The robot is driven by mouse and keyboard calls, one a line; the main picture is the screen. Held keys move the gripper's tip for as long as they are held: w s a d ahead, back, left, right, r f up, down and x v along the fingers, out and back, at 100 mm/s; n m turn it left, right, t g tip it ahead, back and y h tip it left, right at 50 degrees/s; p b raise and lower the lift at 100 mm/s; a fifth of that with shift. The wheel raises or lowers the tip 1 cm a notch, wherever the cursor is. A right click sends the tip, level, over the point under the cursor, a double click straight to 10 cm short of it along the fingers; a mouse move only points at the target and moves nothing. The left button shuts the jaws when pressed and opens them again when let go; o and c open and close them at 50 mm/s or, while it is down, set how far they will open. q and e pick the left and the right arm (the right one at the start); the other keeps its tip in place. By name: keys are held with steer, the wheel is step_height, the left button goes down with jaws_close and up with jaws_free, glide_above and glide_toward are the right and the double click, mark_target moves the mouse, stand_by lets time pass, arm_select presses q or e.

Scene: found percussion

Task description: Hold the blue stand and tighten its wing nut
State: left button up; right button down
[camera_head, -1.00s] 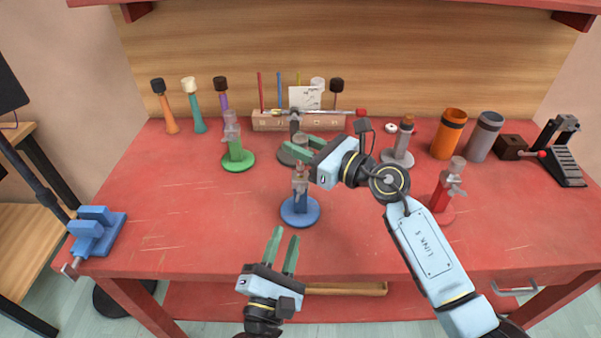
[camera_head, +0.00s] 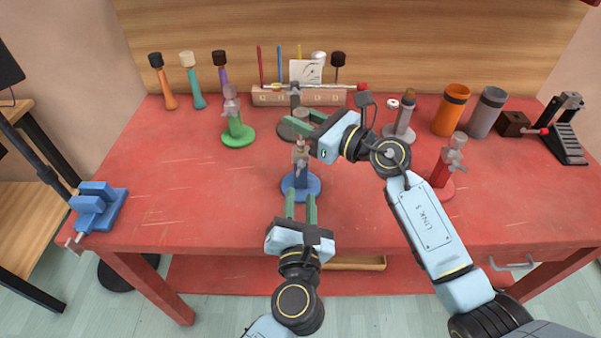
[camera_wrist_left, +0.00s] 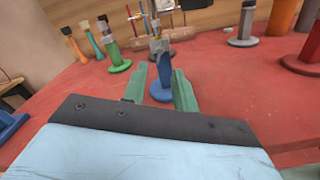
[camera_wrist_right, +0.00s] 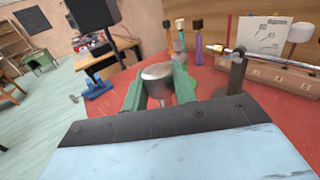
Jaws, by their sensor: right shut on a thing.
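The blue stand (camera_head: 301,185) stands upright near the middle front of the table, with a grey clamp head (camera_head: 300,155) on its post. Its wing nut is too small to make out. My left gripper (camera_head: 300,194) is open in front of it. In the left wrist view the blue post (camera_wrist_left: 165,72) shows between the fingers (camera_wrist_left: 159,86); I cannot tell whether they touch it. My right gripper (camera_head: 301,119) is shut on a grey metal cylinder (camera_wrist_right: 158,80), raised above the table behind the blue stand's head.
A green stand (camera_head: 238,134) is behind left, a dark grey stand (camera_head: 287,130) behind, and a red stand (camera_head: 442,180) to the right. A blue vise (camera_head: 97,205) sits at the left edge. A wooden rack (camera_head: 270,97) stands at the back. The table's left middle is clear.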

mark_target(300, 172)
arm_select(q)
steer(key=w, duration=0.7)
steer(key=shift+w, duration=0.3)
steer(key=shift+c, duration=0.5)
jaws_close()
